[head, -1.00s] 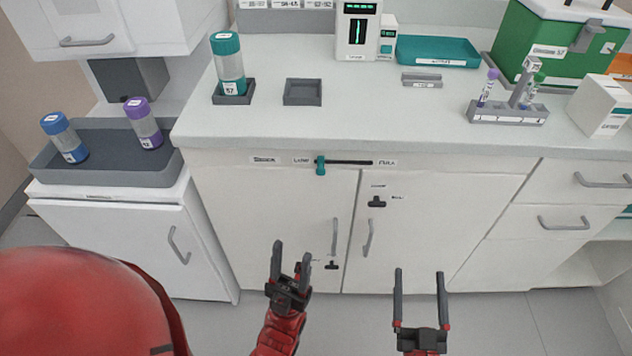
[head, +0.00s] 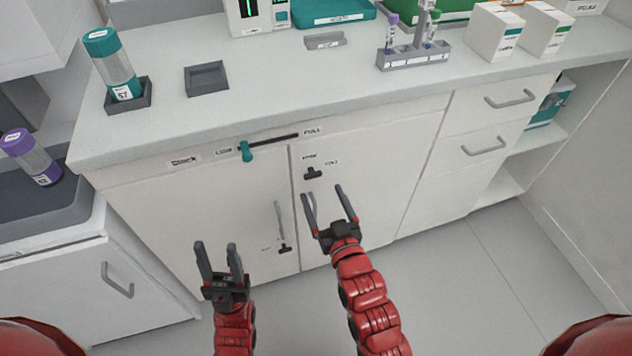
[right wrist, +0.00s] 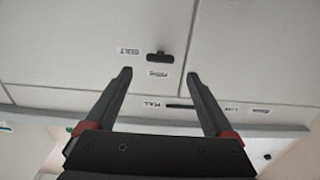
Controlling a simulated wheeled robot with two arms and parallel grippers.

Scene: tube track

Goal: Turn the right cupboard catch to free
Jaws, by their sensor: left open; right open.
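The right cupboard catch (head: 313,172) is a small black piece near the top of the right cupboard door (head: 375,165). Its wider bar lies roughly across. One small label sits above it and another, reading BOLT, to its right. In the right wrist view the catch (right wrist: 159,57) appears upside down, just beyond and between my fingertips. My right gripper (head: 324,192) is open and empty in front of the door, below the catch in the head view; it also shows in the right wrist view (right wrist: 159,75). My left gripper (head: 216,246) is open and empty before the left door.
A teal slider (head: 246,152) sits at the LOW end of its slot, above the left door. Another black catch (head: 285,248) is low on the left door, near the door handle (head: 281,222). The counter (head: 240,110) overhangs above. Drawers (head: 490,120) are to the right.

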